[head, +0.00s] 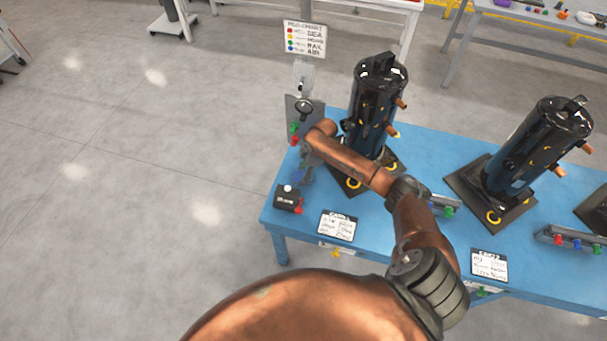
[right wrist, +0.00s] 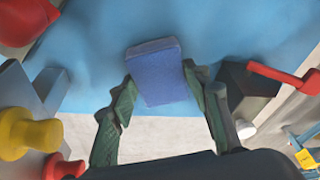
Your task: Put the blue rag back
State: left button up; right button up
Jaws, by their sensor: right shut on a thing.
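The blue rag (right wrist: 160,72) is a small folded block between the fingertips of my right gripper (right wrist: 158,86) in the right wrist view. The gripper is shut on it, with one finger on each side. The blue table surface shows behind the rag, with pale floor below it. In the head view the right gripper (head: 305,172) is at the left end of the blue table (head: 312,238), partly hidden by my own arm. The rag is small and hard to make out there. My left gripper is not in view.
A black box with a red part (head: 288,199) sits just left of the gripper. A grey panel with coloured knobs (head: 303,112) and a sign (head: 304,38) stand behind it. Dark compressors (head: 378,90) stand on plates to the right. A label card (head: 337,226) lies in front.

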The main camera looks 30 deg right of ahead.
jog(key=o, duration=1)
jog(key=shift+o, duration=0.2)
jog(key=p+v, duration=0.1)
jog(key=v, duration=1.1)
jog(key=shift+p, duration=0.3)
